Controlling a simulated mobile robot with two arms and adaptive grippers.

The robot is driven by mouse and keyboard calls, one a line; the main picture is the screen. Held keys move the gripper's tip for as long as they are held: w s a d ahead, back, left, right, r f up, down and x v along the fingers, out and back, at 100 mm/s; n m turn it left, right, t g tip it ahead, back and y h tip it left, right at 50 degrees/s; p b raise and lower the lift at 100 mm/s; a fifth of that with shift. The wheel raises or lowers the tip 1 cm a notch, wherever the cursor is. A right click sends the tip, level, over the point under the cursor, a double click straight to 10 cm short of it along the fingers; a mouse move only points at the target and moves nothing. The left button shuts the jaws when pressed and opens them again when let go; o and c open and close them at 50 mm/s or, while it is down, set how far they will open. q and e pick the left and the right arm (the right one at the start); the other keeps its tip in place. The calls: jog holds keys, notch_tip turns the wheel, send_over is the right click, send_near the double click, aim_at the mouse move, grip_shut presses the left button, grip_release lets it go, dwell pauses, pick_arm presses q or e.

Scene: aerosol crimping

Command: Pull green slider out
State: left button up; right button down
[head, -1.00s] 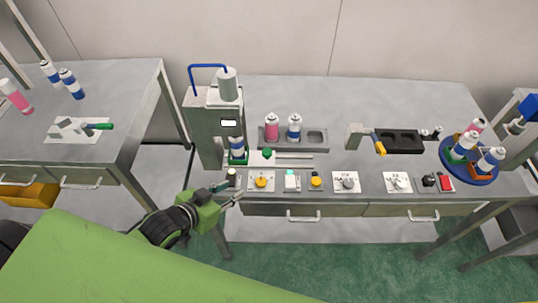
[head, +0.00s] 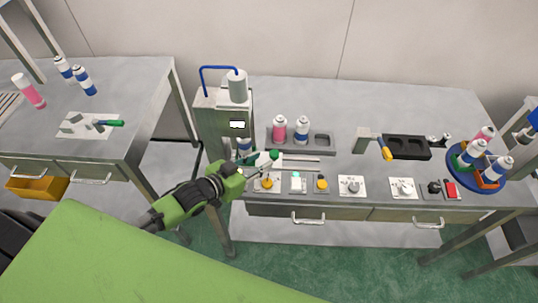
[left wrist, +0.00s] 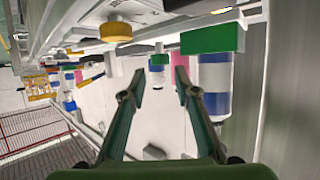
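The green slider's round knob (head: 274,154) shows in the head view at the front of the tall grey crimping machine (head: 212,125), beside my left gripper (head: 265,163). In the left wrist view the green knob (left wrist: 160,59) lies between and just beyond the spread fingertips of my left gripper (left wrist: 160,82). The fingers are open and empty. The wrist picture looks upside down; the green slider block (left wrist: 212,38) carries a white and blue can (left wrist: 215,95). In the head view the can (head: 244,146) stands in the machine, and my gripper mostly hides the block. My right gripper is out of view.
A grey tray (head: 322,142) with a pink and a blue can stands right of the machine. Several knobs and buttons, including a yellow one (head: 267,182), line the front edge near my left arm. A blue round turntable (head: 480,176) with cans stands far right.

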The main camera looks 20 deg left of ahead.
aim_at(272, 155)
pick_arm(q)
jog(key=x, duration=0.5)
grip_shut()
